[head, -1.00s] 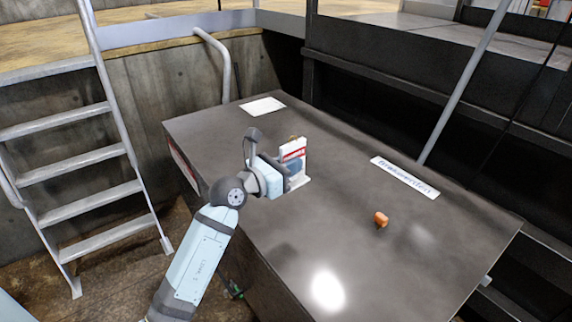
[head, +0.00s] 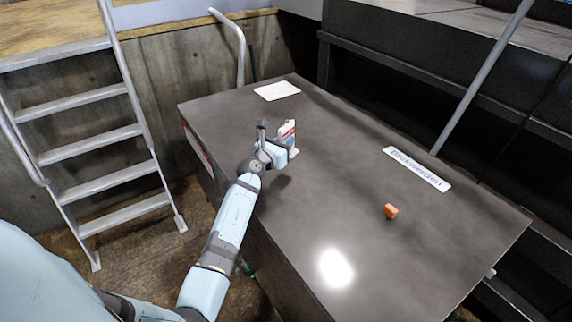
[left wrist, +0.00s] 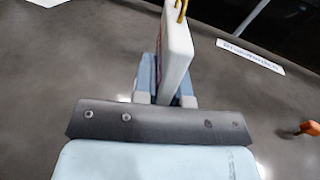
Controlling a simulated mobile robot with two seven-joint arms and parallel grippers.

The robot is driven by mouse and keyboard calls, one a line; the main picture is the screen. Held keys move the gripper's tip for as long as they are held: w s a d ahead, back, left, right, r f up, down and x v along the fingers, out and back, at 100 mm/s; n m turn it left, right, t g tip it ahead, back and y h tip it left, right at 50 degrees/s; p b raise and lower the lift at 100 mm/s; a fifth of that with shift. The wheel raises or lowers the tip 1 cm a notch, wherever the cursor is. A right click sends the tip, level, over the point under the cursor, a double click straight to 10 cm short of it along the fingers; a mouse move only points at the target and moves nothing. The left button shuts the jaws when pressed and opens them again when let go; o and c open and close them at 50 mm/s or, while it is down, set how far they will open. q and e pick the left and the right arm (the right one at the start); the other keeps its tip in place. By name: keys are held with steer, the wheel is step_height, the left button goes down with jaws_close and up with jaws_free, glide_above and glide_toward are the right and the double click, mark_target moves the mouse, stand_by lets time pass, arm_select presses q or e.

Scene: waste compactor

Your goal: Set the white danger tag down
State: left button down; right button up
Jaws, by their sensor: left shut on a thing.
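The white danger tag (head: 287,131) with a red band is upright in my left gripper (head: 281,147), over the far left part of the dark table (head: 330,215). In the left wrist view the tag (left wrist: 178,55) stands between the blue fingers (left wrist: 165,85) of the shut left gripper, with a yellow hook at its top. The fingers cover its lower part. I cannot tell whether its lower edge touches the table top. My right gripper is not in view.
An orange object (head: 391,211) lies on the table at the right. A white lettered strip (head: 417,168) lies near the far right edge, and a white sheet (head: 277,91) at the back. A metal ladder (head: 90,150) stands to the left. The table's front part is clear.

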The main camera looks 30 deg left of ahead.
arm_select(q)
step_height(320, 180, down, 3)
steer(key=shift+f+b, duration=0.2)
steer(key=shift+b, duration=0.2)
step_height(320, 180, down, 4)
steer(key=shift+r+b, duration=0.15)
steer(key=shift+b, duration=0.8)
steer(key=shift+f, duration=0.4)
steer(key=c, duration=1.2)
jaws_free()
steer(key=shift+o, duration=0.2)
steer(key=shift+r, duration=0.1)
steer(key=shift+r, duration=0.1)
